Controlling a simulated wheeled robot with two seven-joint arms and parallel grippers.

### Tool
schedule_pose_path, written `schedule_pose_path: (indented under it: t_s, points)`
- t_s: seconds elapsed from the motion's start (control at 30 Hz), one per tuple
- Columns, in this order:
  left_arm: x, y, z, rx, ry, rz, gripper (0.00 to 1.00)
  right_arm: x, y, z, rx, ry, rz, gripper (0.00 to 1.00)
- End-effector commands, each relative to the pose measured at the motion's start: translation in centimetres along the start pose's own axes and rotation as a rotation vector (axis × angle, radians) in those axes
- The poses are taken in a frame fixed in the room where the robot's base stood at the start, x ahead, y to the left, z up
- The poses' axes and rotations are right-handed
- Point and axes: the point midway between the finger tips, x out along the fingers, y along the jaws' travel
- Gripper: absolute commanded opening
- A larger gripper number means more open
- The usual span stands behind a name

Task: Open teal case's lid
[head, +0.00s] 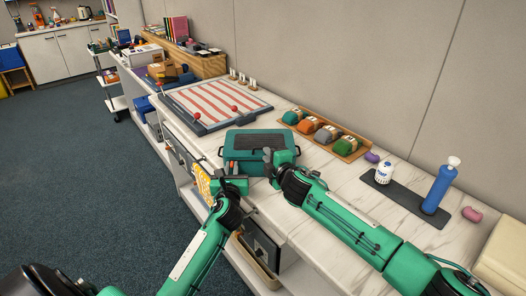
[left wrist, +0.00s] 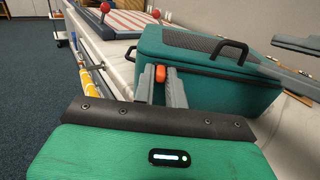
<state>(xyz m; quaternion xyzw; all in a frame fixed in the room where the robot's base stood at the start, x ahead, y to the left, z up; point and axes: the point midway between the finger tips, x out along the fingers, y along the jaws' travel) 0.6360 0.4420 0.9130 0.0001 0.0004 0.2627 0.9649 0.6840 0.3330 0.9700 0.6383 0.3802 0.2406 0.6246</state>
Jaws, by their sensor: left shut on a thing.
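The teal case (head: 238,141) stands on the counter with its dark-panelled lid down. In the left wrist view the case (left wrist: 215,85) shows a black handle (left wrist: 232,50) and a small orange tab (left wrist: 160,74) at its near edge. My left gripper (head: 232,184) is at the front of the case. In the left wrist view its fingers (left wrist: 160,88) are shut on the orange tab. My right gripper (head: 269,157) is at the right front of the case, partly over it in the head view. Its finger gap is not clear.
A red-and-white striped board (head: 218,102) with red balls lies behind the case. A wooden tray (head: 322,135) of coloured rolled items sits to the right. A blue bottle (head: 438,190) and a white jar (head: 384,173) stand on a dark mat (head: 408,203).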

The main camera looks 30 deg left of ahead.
Motion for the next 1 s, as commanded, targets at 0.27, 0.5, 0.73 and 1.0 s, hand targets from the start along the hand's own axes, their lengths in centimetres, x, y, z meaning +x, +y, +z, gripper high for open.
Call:
schedule_pose_path:
  t_s: [0.27, 0.5, 0.73, 1.0]
  points:
    - [0.0, 0.0, -0.1, 0.0, 0.002, 0.0, 0.0, 2.7, 0.0, 0.0, 0.0, -0.001, 0.0, 0.16]
    - [0.0, 0.0, -0.1, 0.0, 0.002, 0.0, 0.0, 4.1, 0.0, 0.0, -0.001, -0.001, 0.0, 0.16]
    - [0.0, 0.0, -0.1, 0.0, 0.002, 0.0, 0.0, 4.5, 0.0, -0.1, 0.0, 0.001, 0.001, 0.16]
    - [0.0, 0.0, -0.1, 0.0, 0.002, 0.0, 0.0, 4.5, 0.0, 0.0, 0.0, 0.001, 0.0, 0.1]
